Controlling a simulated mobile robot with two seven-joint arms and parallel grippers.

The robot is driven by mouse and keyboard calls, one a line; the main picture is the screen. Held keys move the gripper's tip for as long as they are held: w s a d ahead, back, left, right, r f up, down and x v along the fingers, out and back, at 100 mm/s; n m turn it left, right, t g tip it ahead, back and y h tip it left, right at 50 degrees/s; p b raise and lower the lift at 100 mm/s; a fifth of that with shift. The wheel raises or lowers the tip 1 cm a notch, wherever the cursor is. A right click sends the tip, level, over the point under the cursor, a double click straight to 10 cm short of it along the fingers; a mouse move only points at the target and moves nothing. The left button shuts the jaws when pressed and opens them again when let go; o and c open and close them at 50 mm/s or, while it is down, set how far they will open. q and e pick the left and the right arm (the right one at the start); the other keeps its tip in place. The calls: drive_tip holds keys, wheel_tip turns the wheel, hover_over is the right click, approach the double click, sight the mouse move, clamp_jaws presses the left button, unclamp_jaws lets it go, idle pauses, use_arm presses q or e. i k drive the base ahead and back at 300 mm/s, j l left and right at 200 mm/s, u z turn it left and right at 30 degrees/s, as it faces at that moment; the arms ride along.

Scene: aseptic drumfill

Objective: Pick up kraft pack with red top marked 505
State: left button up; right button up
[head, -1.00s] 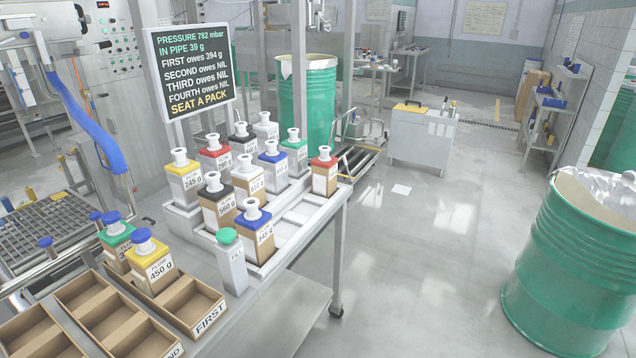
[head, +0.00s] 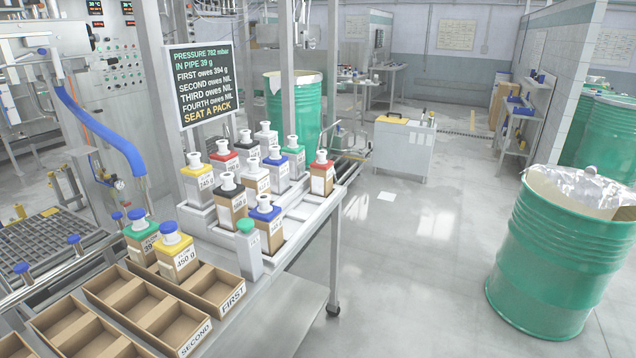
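A kraft pack with a red top (head: 321,180) and a white neck stands upright at the right end of the stepped rack. Its white label is too small to read, so I cannot confirm 505. A second red-topped pack (head: 223,162) stands farther left in the rack and looks white-bodied; its mark is not legible. Neither of my grippers is in view.
Packs with black, blue, yellow and green tops crowd the rack, including a blue-topped kraft pack (head: 265,222) and a slim green-topped container (head: 248,250). A FIRST tray (head: 231,300) sits in front. A green drum (head: 550,265) stands right; the floor between is clear.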

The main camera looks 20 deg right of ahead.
sight(321, 169)
drive_tip(key=i+l+u, duration=0.2)
drive_tip(key=l, duration=0.15)
drive_tip(key=i+l+u, duration=0.2)
drive_tip(key=l, duration=0.2)
drive_tip(key=l+u, duration=0.15)
drive_tip(key=l, duration=0.25)
drive_tip(key=i+l+u, duration=0.2)
drive_tip(key=l, duration=0.2)
